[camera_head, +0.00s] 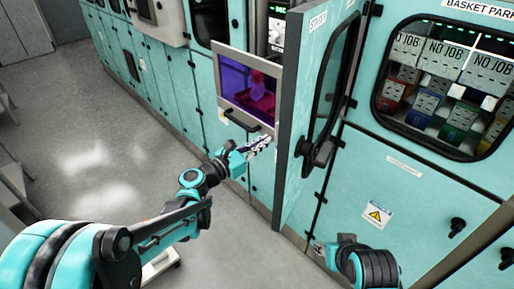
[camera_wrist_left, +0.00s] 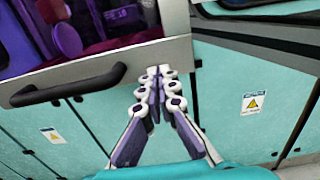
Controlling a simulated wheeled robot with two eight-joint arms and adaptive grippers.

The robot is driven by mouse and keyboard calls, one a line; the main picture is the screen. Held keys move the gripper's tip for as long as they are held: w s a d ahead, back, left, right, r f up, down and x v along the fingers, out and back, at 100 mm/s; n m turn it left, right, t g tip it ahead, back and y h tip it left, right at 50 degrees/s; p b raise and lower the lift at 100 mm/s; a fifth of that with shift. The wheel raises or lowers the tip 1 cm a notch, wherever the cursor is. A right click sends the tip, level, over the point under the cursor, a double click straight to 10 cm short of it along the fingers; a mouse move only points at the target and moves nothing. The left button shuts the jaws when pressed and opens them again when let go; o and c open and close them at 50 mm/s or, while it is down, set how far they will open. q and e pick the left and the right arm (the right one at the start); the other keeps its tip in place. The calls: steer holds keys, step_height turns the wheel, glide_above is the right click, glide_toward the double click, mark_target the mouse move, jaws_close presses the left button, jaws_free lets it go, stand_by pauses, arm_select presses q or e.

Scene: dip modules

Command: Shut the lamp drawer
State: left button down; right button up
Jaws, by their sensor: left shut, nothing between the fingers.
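The lamp drawer has a grey frame (camera_head: 223,72) around a purple-lit window (camera_head: 248,88) and a black bar handle (camera_head: 241,121) below it. In the left wrist view its front fills the upper left, with the handle (camera_wrist_left: 70,86) left of the fingers. My left gripper (camera_head: 268,141) is shut and empty, just below the drawer front's lower right corner. In the left wrist view the shut fingertips (camera_wrist_left: 158,70) overlap the lower edge of the front near its right end; I cannot tell whether they touch.
An open teal door (camera_head: 292,120) with a dark window stands out right of the drawer, close to my left gripper. Teal cabinets (camera_head: 180,85) line the wall to the left. The grey floor (camera_head: 110,150) is clear there. Part of my right arm shows at the bottom.

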stand_by(0.4)
arm_select(q)
steer(key=x, duration=1.8)
steer(key=shift+p, duration=0.35)
steer(key=p+x, duration=0.2)
steer(key=x, duration=1.5)
steer(key=shift+f, duration=0.1)
steer(key=shift+w+d+p, duration=0.35)
steer(key=shift+w+d, duration=0.2)
arm_select(e)
steer(key=r, duration=0.1)
steer(key=w+d+r, duration=0.1)
steer(key=r, duration=0.1)
steer(key=shift+w+d+r, duration=0.2)
steer(key=shift+w+d, duration=0.05)
